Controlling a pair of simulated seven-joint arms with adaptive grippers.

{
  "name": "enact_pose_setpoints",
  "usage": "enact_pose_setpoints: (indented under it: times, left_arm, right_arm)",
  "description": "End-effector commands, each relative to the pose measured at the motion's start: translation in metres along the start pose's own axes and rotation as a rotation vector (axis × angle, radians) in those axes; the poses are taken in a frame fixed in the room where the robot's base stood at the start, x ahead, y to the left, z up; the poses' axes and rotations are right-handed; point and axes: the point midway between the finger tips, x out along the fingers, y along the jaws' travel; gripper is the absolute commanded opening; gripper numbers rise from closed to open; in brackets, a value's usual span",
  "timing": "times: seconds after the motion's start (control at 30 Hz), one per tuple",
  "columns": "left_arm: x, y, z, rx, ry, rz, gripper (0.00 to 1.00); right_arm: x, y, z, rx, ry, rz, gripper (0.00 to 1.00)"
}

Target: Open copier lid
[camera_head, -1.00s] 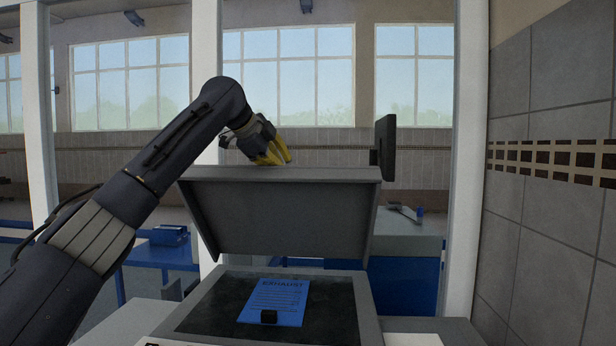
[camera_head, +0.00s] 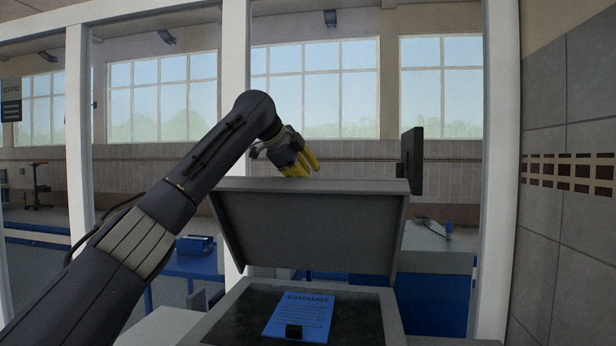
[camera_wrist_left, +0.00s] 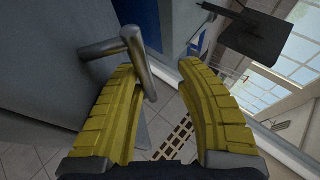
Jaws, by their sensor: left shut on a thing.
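The copier lid (camera_head: 310,232) stands raised and tilted above the copier bed, its dark grey underside facing me in the head view. In the left wrist view the lid's grey face (camera_wrist_left: 50,75) fills the left side. My left gripper (camera_head: 309,160) is at the lid's top edge, its yellow fingers partly hidden behind that edge. In the left wrist view the gripper (camera_wrist_left: 162,75) is shut on a metal bar handle (camera_wrist_left: 140,62), which shows by the left finger. The copier bed (camera_head: 234,314) shows its dark glass, open below the lid. My right gripper is not in view.
A dark monitor (camera_head: 412,162) stands behind the lid on the right. A tiled wall (camera_head: 570,240) closes the right side.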

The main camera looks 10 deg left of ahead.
Motion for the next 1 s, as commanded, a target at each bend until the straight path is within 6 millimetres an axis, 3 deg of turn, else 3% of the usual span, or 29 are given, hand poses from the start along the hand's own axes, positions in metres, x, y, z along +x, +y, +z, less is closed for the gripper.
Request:
enact_pose_setpoints:
  times: [0.03, 0.17, 0.6, 0.8, 1.0]
  left_arm:
    - [0.011, 0.007, 0.006, 0.000, -0.011, 0.019, 0.23]
    - [-0.002, 0.007, 0.005, 0.000, -0.010, 0.016, 0.23]
    - [-0.086, 0.002, 0.002, -0.001, -0.003, -0.002, 0.23]
    - [-0.112, 0.002, 0.000, 0.000, -0.001, -0.005, 0.23]
    - [-0.124, 0.002, -0.001, 0.000, 0.000, -0.006, 0.23]
  right_arm:
    - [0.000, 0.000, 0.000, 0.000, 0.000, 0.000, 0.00]
    - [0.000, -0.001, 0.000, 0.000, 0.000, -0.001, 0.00]
    - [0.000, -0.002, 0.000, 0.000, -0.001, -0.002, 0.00]
    - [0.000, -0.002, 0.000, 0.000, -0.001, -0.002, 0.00]
    - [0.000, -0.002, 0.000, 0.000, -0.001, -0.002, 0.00]
